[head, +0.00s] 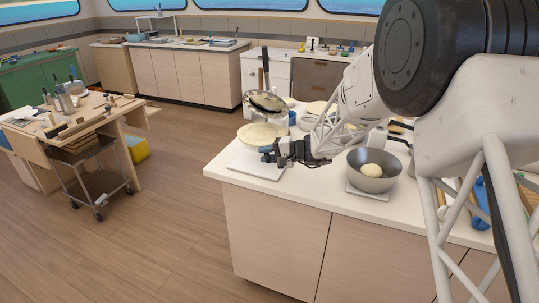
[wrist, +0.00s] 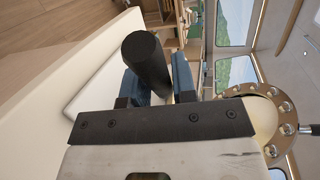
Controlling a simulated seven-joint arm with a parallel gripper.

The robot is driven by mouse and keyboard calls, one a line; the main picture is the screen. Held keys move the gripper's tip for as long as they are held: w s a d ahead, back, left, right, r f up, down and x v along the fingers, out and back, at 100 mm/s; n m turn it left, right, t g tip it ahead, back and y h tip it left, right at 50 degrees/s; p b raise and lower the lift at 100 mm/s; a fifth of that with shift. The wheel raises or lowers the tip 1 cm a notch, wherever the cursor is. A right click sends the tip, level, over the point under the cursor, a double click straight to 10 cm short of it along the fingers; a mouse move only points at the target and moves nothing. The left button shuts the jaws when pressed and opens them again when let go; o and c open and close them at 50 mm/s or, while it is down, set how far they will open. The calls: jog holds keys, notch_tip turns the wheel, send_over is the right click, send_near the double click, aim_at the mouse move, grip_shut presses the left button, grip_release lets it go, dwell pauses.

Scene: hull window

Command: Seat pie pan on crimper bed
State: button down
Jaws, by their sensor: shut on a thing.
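The pie pan (head: 259,137), with a pale crust in it, is at the crimper on the left end of the white counter. The crimper has a round head (head: 267,101) above the pan and an upright black lever (head: 264,66). Its pale base plate (head: 250,163) shows below the pan, but the bed is hidden. My gripper (head: 270,153) is at the pan's near side. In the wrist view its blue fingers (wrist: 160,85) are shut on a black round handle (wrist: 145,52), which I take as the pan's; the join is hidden. I cannot tell whether the pan touches the bed.
A metal bowl (head: 374,172) with a dough ball stands on a scale right of my gripper. More pans and tools crowd the counter behind my arm. A tool cart (head: 85,170) stands at the left, with open wooden floor (head: 165,200) between it and the counter.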

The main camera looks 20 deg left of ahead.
jog(key=shift+f, duration=0.2)
dwell(0.4)
jog(key=shift+f, duration=3.35)
dwell(4.0)
